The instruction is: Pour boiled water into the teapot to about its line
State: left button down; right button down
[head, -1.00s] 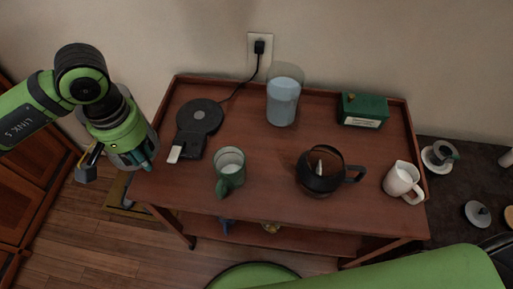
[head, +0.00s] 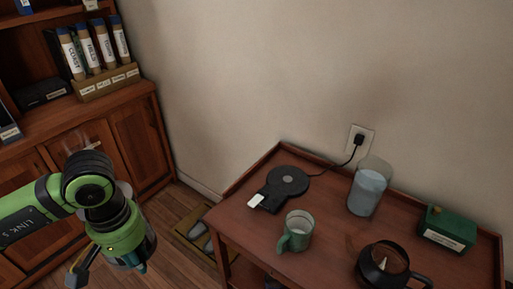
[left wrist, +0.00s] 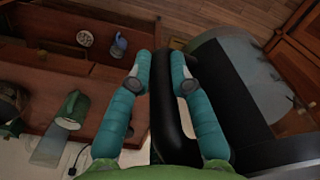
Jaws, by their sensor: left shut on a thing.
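The teapot (head: 372,268), a dark glass pot with a black handle and a pale pointed thing inside, stands at the trolley's near edge, partly cut off by the head view's bottom. No water line on it can be made out. My left gripper (head: 142,264) is left of the trolley, well away from the teapot. In the left wrist view its teal fingers (left wrist: 160,80) are shut around a black handle (left wrist: 172,125) of a grey, shiny kettle (left wrist: 240,75). The kettle is mostly hidden behind the gripper in the head view; its contents are hidden. My right gripper is out of view.
On the wooden trolley (head: 325,225) stand a black kettle base (head: 287,181) with a cord to the wall socket, a green mug (head: 297,232), a glass jug of water (head: 369,188) and a green box (head: 447,230). A bookcase (head: 100,120) stands at left.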

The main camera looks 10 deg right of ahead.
aim_at(368, 273)
jog(key=k+u, duration=0.7)
jog(key=u, duration=0.25)
jog(key=k+u, duration=0.2)
jog(key=u, duration=0.15)
jog(key=k+u, duration=0.2)
jog(key=u, duration=0.15)
jog(key=k+z, duration=0.1)
jog(key=z, duration=0.2)
jog(key=k+l+z, duration=0.1)
jog(key=z, duration=0.25)
jog(key=l+z, duration=0.1)
jog(key=z, duration=0.35)
jog(key=l+z, duration=0.1)
jog(key=z, duration=0.4)
jog(key=l+z, duration=0.1)
jog(key=z, duration=0.35)
jog(key=l+z, duration=0.1)
jog(key=z, duration=0.8)
jog(key=i+l, duration=0.1)
jog(key=i, duration=0.4)
